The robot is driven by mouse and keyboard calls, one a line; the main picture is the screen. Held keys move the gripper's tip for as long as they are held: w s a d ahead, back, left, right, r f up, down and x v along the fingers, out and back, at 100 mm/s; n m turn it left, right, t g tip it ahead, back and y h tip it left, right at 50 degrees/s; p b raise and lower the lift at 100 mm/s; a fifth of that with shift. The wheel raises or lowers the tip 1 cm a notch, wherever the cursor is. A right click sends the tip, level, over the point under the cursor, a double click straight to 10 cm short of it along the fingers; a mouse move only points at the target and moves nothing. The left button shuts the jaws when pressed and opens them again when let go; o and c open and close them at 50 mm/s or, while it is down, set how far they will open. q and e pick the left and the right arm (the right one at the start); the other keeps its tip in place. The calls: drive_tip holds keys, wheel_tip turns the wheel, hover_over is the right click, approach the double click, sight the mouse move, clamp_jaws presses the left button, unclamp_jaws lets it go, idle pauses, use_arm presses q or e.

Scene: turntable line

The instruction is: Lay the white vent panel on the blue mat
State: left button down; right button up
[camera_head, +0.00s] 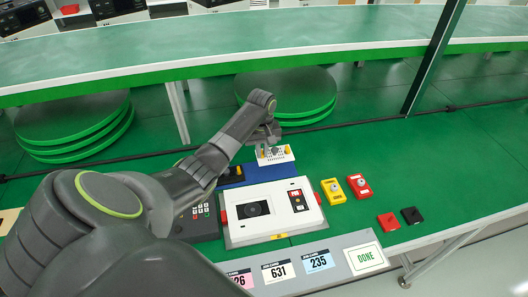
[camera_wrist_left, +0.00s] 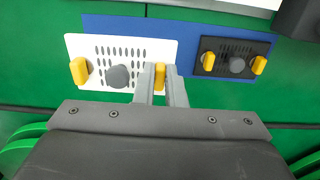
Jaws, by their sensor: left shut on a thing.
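The white vent panel (camera_head: 270,158) has rows of slots, a grey knob and yellow grips; it also shows in the left wrist view (camera_wrist_left: 108,50). My left gripper (camera_wrist_left: 160,85) is shut on the yellow grip at one end of it. In the head view this gripper (camera_head: 272,148) is partly hidden by its own wrist. The panel overlaps the blue mat (camera_head: 262,172) and sticks out past the mat's edge in the left wrist view (camera_wrist_left: 185,30). It looks raised; I cannot tell whether it touches the mat. My right gripper is out of view.
A black vent panel (camera_head: 231,175) with yellow grips lies on the mat beside the white one. A white device (camera_head: 272,215) and a dark keypad box (camera_head: 200,225) stand nearer me. Yellow (camera_head: 333,190) and red (camera_head: 360,187) blocks lie right. The green table right of them is mostly clear.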

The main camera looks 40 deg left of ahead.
use_arm(q)
drive_tip(key=shift+w+d+f+b, duration=0.1)
drive_tip(key=shift+w+f+b, duration=0.05)
drive_tip(key=shift+f+b, duration=1.75)
drive_tip(key=shift+f, duration=1.25)
drive_tip(key=shift+f, duration=0.6)
drive_tip(key=c, duration=1)
unclamp_jaws()
drive_tip(key=shift+r+p, duration=3.75)
drive_tip(key=shift+p, duration=0.75)
